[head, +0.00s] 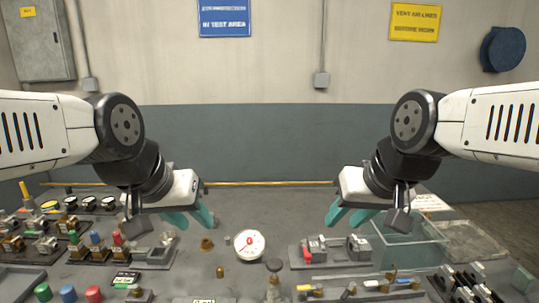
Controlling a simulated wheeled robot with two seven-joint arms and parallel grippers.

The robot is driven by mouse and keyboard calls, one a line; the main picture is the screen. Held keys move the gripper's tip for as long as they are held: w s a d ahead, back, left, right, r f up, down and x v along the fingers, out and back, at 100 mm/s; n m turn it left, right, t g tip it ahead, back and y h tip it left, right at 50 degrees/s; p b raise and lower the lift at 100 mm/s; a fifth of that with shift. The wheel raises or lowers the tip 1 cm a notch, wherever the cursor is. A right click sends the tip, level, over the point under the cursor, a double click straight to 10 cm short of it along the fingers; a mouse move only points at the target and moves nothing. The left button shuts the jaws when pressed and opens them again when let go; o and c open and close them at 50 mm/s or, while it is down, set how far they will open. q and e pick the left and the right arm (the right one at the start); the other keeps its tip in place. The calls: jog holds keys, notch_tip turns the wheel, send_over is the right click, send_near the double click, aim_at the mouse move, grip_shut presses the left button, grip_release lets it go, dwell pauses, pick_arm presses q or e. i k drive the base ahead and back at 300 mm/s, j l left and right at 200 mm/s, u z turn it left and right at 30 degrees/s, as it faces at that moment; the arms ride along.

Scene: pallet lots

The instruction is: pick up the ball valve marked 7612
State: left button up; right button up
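My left gripper (191,216) hangs above the left part of the grey table, its teal fingers apart with nothing visible between them. My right gripper (349,215) hangs above the right part, also with teal fingers apart and empty. Several brass fittings with green, blue and red tops (96,245) stand in a rack at the left; they may be valves. A metal fitting with a red part (308,252) sits on a grey plate at the right, below my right gripper. The marking 7612 cannot be read anywhere, so I cannot tell which item is the marked ball valve.
A white dial gauge (249,245) lies mid-table near small brass fittings (207,244). A clear bin (412,252) stands at the right. Colored caps (68,293) are at the front left. Dark parts (465,285) crowd the front right. The table's back middle is clear.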

aim_at(37, 223)
jog(key=u, duration=1.8)
jog(key=z, duration=0.2)
jog(key=i+j+z, duration=0.15)
jog(key=j+z, duration=0.2)
jog(key=i+j+z, duration=0.15)
jog(key=j+z, duration=0.15)
jog(key=j, duration=0.15)
jog(key=i+j+z, duration=0.1)
jog(key=j, duration=0.75)
jog(key=i+j, duration=0.2)
jog(key=j, duration=0.6)
jog(key=i+j+z, duration=0.15)
jog(key=j, duration=0.7)
jog(key=i+j+z, duration=0.1)
jog(key=j, duration=0.75)
